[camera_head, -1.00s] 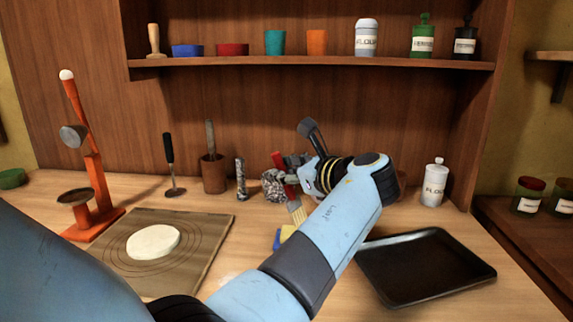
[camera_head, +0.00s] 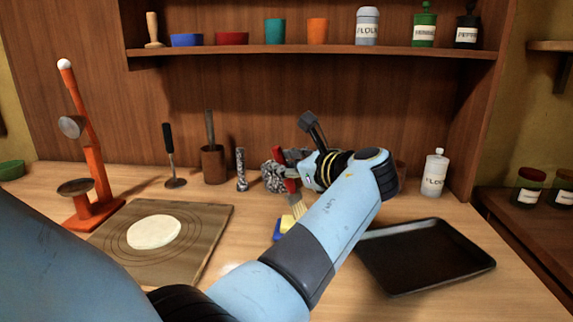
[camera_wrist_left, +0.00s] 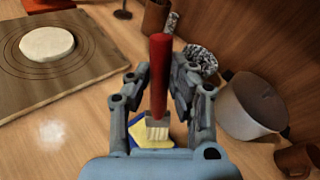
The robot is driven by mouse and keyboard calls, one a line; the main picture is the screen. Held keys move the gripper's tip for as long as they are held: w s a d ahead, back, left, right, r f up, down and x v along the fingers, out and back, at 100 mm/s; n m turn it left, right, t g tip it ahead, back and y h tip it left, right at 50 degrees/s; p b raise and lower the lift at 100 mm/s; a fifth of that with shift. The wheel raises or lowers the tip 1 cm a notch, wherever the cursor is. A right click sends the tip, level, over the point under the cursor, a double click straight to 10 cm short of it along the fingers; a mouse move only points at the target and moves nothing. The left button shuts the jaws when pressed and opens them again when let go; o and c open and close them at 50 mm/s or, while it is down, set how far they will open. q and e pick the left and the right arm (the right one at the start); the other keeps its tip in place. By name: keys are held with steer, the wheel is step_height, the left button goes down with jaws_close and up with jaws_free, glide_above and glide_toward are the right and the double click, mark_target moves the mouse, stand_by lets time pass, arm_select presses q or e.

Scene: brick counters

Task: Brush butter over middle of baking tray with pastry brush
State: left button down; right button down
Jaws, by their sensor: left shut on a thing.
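The pastry brush (camera_wrist_left: 159,78) has a red handle and pale bristles. My left gripper (camera_wrist_left: 158,84) is shut on its handle, bristles pointing down; the gripper also shows in the head view (camera_head: 290,172). The butter (camera_wrist_left: 150,131), yellow with a blue wrapper, lies on the counter below the bristles; it is partly hidden by my arm in the head view (camera_head: 284,224). I cannot tell whether the bristles touch it. The black baking tray (camera_head: 425,285) lies empty at the right of the counter. My right gripper is not in view.
A board with round dough (camera_head: 154,231) lies at the left, beside an orange scale (camera_head: 90,170). A speckled grey object (camera_head: 240,170) and a wooden pot (camera_head: 213,165) stand behind. A pale pot (camera_wrist_left: 250,105) stands right of my gripper.

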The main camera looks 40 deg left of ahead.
arm_select(q)
steer(key=shift+f, duration=0.5)
stand_by(0.3)
stand_by(1.0)
steer(key=shift+f, duration=0.15)
stand_by(0.9)
steer(key=shift+p, duration=0.3)
step_height(320, 180, up, 7)
steer(key=p, duration=0.8)
glide_above(286, 196)
steer(key=shift+d, duration=0.1)
step_height(286, 196, down, 7)
steer(key=b, duration=0.8)
steer(key=shift+s, duration=0.1)
